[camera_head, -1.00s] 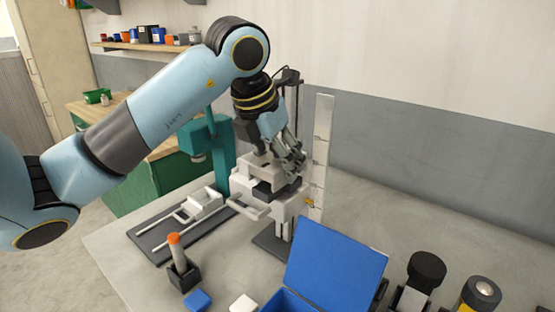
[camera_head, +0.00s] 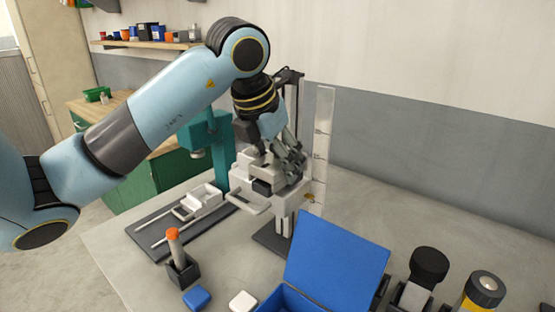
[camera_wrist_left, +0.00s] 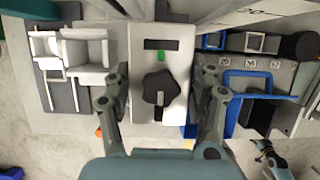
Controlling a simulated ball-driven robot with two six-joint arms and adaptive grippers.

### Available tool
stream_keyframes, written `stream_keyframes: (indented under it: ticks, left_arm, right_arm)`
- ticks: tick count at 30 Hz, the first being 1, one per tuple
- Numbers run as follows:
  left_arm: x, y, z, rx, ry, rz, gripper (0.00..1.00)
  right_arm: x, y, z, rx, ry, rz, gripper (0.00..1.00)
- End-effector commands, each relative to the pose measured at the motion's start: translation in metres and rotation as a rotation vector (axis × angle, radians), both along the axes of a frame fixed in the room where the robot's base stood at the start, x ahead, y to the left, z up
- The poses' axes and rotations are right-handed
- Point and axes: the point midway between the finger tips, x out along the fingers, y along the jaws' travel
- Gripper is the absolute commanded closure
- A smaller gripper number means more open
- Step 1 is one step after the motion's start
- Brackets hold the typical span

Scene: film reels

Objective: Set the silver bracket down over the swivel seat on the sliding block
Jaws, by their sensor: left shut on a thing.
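My left gripper (camera_head: 290,160) points down at the upright stand. Its fingers, also in the left wrist view (camera_wrist_left: 163,80), are shut on the sides of the pale silver bracket (camera_wrist_left: 145,75), which carries a black knob. In the head view the bracket lies over and around a dark block that looks like the swivel seat (camera_head: 262,187). The seat is mostly covered; I cannot tell whether the bracket rests fully on it. Below is the pale sliding block (camera_head: 288,203) on the column. At the lower right of the wrist view is what seems my right gripper (camera_wrist_left: 265,150), too small to read.
A tall ruler (camera_head: 321,140) stands right behind the stand. A dark base with rails (camera_head: 165,232) lies left. In front are an orange-topped stick in a holder (camera_head: 181,270), an open blue box (camera_head: 335,255) and black and yellow items.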

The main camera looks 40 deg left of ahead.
Motion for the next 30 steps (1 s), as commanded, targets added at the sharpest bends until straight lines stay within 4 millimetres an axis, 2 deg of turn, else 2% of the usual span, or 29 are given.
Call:
stream_keyframes:
  ticks: [18, 19, 24, 30]
  left_arm:
    - [-0.001, 0.001, -0.011, 0.001, 0.004, 0.002, 0.88]
    - [-0.001, 0.001, -0.011, 0.001, 0.004, 0.002, 0.4]
    - [0.0, 0.0, -0.01, 0.001, 0.002, 0.0, 0.18]
    - [0.0, 0.0, -0.009, 0.001, 0.001, 0.0, 0.16]
  right_arm:
    - [-0.001, -0.002, -0.01, -0.002, 0.001, 0.001, 0.68]
    - [-0.001, -0.002, -0.009, -0.002, 0.001, 0.001, 0.68]
    - [-0.001, -0.002, -0.009, -0.002, 0.001, 0.001, 0.68]
    - [-0.001, -0.002, -0.009, -0.002, 0.001, 0.001, 0.68]
